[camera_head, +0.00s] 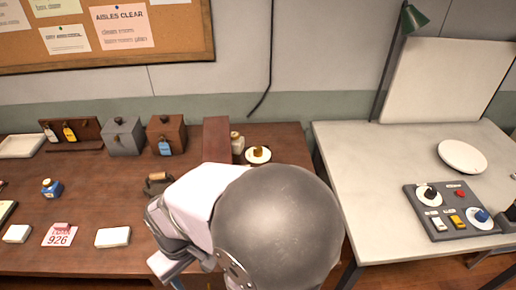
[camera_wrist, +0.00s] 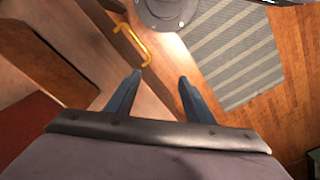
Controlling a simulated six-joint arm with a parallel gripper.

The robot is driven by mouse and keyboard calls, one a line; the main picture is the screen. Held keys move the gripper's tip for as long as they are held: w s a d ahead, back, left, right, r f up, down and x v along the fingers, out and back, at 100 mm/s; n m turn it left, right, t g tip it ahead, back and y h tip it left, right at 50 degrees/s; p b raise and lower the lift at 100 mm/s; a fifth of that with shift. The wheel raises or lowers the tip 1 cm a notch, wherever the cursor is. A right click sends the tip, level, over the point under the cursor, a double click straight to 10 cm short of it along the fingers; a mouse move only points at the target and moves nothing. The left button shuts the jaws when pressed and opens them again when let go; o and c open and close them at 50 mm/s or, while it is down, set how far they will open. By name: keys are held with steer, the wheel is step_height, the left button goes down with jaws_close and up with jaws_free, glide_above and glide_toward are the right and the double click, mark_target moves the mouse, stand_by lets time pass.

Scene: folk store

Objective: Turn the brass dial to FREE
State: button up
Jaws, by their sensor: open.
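A brass-coloured knob (camera_head: 258,151) sits on a round white plate at the back right of the brown table; I take it as the brass dial. Any lettering on it is too small to read. My gripper (camera_wrist: 160,78) is open and empty in the wrist view, with its two blue fingers pointing toward the floor. In the head view my arm covers the table's front right, left of and nearer than the dial, and the fingertips are mostly hidden. The dial is not in the wrist view.
A grey control panel (camera_head: 440,225) with several knobs and switches lies on the pale right table, near a white plate (camera_head: 462,156). A brown upright block (camera_head: 217,138) and a small jar (camera_head: 237,143) stand left of the dial. A yellow handle (camera_wrist: 133,45) shows below my gripper.

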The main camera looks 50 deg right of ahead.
steer(key=w+d+r+m+t+h+b, duration=0.1)
steer(key=w+d+r+t, duration=0.15)
steer(key=w+r, duration=0.35)
steer(key=w+d+r+m+t+h, duration=0.1)
steer(key=w+d+r+t, duration=0.2)
steer(key=w, duration=0.4)
steer(key=w+d+r+m+t+h+b, duration=0.1)
steer(key=w+d+r+m+t, duration=0.1)
steer(key=w+d+r, duration=0.4)
steer(key=w+d+r+m+t+h, duration=0.15)
steer(key=w+d+r, duration=0.25)
steer(key=d+r, duration=0.4)
steer(key=w+d+r+m+t+h, duration=0.1)
steer(key=w+d+r+t+h, duration=0.15)
steer(key=d+r, duration=0.55)
steer(key=s+d+f+n+g+y+p, duration=0.1)
steer(key=s+d+f+g, duration=0.25)
steer(key=d, duration=0.25)
steer(key=s+d+f+n+g, duration=0.1)
steer(key=s+d+f+g, duration=0.1)
steer(key=d+f, duration=0.35)
steer(key=s+d+f+n+g+y+p, duration=0.1)
steer(key=s+f+y, duration=0.4)
steer(key=f, duration=0.6)
steer(key=shift+s+d+n+g+p, duration=0.3)
steer(key=shift+s+d+n+p, duration=0.15)
steer(key=shift+s+n, duration=0.6)
steer(key=shift+w+f, duration=0.1)
